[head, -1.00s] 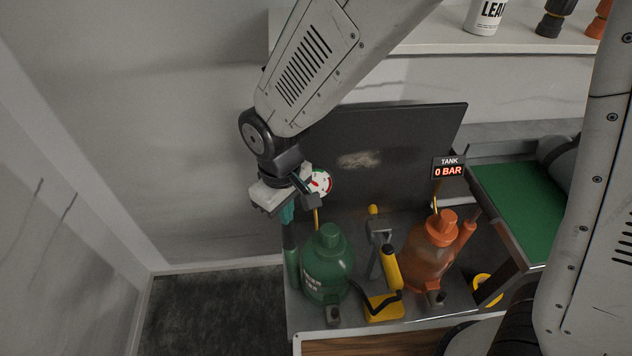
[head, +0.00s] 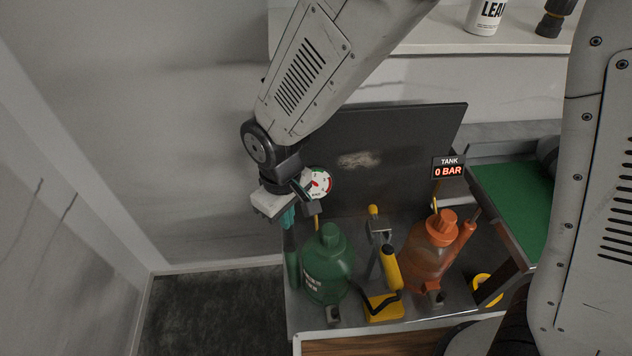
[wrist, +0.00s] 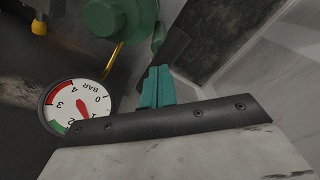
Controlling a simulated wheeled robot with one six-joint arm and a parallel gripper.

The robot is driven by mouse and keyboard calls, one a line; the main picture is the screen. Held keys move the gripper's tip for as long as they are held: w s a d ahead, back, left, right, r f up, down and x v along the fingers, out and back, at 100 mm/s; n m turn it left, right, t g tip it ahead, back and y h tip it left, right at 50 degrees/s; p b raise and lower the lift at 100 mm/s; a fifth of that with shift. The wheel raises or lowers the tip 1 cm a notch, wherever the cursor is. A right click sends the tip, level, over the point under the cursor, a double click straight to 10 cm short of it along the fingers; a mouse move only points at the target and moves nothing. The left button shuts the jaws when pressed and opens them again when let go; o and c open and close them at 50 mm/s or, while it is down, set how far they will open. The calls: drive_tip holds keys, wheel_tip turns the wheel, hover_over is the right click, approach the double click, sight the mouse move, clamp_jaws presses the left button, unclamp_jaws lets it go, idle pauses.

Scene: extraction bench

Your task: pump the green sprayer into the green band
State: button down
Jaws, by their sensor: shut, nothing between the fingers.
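The green sprayer (head: 327,270) stands on the bench at the left, with its green pump tube (head: 292,268) on its left side. My gripper (head: 288,218) is shut and empty above that pump; its teal fingers also show in the wrist view (wrist: 158,75). A green pump end (wrist: 158,38) lies close beyond the fingertips there; whether they touch it I cannot tell. The round gauge (head: 318,183) is behind the sprayer. In the wrist view the gauge (wrist: 75,105) is upside down; its red needle appears between 1 and 2, outside the green band.
An orange sprayer (head: 427,260) stands to the right, under a tank display (head: 448,167) reading 0 BAR. A yellow-handled tool (head: 390,268) is between the sprayers. A dark panel (head: 400,140) stands behind. Open floor (head: 210,315) lies left of the bench.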

drive_tip(key=shift+f, duration=1.8)
drive_tip(key=shift+r, duration=2.65)
drive_tip(key=shift+r, duration=2.5)
